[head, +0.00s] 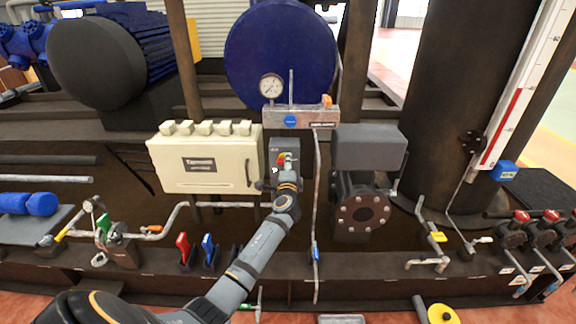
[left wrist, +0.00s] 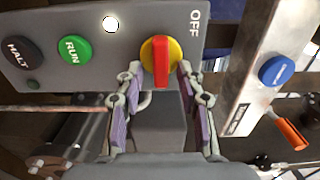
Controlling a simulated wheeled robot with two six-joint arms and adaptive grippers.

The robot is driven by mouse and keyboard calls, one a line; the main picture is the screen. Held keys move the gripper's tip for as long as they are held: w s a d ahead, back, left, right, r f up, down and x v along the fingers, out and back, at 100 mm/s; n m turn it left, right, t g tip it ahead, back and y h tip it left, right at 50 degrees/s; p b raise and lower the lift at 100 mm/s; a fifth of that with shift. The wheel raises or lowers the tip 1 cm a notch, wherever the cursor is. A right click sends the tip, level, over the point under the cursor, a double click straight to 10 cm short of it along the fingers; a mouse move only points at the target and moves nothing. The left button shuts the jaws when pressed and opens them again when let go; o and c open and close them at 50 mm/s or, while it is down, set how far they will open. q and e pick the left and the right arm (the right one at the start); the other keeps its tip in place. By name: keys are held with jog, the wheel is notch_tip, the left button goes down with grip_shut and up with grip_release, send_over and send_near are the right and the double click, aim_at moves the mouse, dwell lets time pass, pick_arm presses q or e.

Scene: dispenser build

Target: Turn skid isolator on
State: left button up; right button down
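The skid isolator is a yellow round knob with a red bar handle (left wrist: 161,62) on a grey control box (head: 284,145). In the left wrist view the red bar stands upright in the picture, with the word OFF to its upper right. In the head view the knob (head: 283,158) shows just above my gripper. My left gripper (left wrist: 158,75) is open, with one fingertip on either side of the knob. I cannot tell whether the fingertips touch it. The left gripper also shows in the head view (head: 284,176). My right gripper is in neither view.
The control box also carries a green RUN button (left wrist: 74,50), a dark HALT button (left wrist: 18,52) and a white lamp (left wrist: 110,23). A cream cabinet (head: 205,180) stands close left. A vertical pipe (head: 316,220) and a grey box (head: 368,147) stand right.

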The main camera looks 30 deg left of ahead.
pick_arm(q)
jog(key=v, duration=1.2)
